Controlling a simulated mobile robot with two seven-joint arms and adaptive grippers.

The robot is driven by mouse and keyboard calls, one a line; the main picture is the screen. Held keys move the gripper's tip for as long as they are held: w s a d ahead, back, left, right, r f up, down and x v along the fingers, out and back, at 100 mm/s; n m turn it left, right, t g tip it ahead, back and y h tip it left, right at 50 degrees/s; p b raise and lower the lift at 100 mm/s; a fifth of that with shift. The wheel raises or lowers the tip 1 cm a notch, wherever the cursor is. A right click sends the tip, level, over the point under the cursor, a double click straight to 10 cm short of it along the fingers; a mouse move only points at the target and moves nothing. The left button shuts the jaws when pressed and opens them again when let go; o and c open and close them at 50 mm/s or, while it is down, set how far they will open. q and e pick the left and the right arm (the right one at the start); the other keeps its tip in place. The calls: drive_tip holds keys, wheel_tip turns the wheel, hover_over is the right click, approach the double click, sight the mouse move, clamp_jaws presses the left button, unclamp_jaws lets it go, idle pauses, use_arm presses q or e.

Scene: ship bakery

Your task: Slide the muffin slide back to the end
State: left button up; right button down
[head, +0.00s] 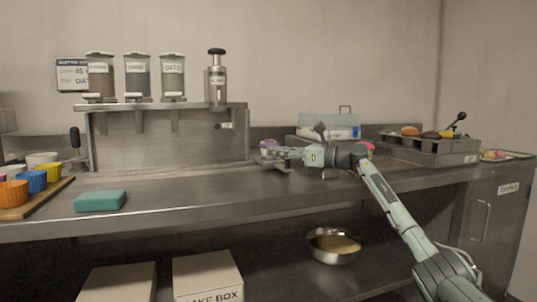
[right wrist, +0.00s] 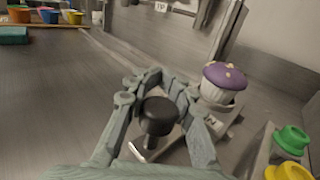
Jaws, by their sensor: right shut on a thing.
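The muffin slide (right wrist: 220,118) is a small metal carriage marked "IN" in the right wrist view. A purple-topped muffin in a white cup (right wrist: 223,82) sits upright on it. A black round knob (right wrist: 158,114) stands beside the muffin on a metal plate. My right gripper (right wrist: 165,82) is shut around this knob, with a finger on each side. In the head view my right gripper (head: 280,154) is low over the counter, and the purple muffin (head: 268,146) shows just behind it. The slide is mostly hidden there by the gripper. My left gripper is in neither view.
Left of the gripper, the steel counter (head: 190,185) is clear up to a teal sponge (head: 101,201). A dispenser shelf (head: 160,107) stands behind. A "TIP" label (right wrist: 161,7) shows farther along the back. A muffin tray (head: 430,150) stands at right.

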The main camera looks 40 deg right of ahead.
drive_tip(key=shift+d, duration=0.25)
drive_tip(key=c, duration=1.4)
unclamp_jaws()
drive_tip(key=shift+s+d, duration=0.1)
drive_tip(key=shift+d, duration=0.05)
drive_tip(key=shift+o, duration=0.6)
drive_tip(key=v, duration=1)
drive_tip(key=shift+s, duration=0.35)
drive_tip(key=shift+s+d, duration=0.3)
drive_tip(key=shift+s, duration=0.25)
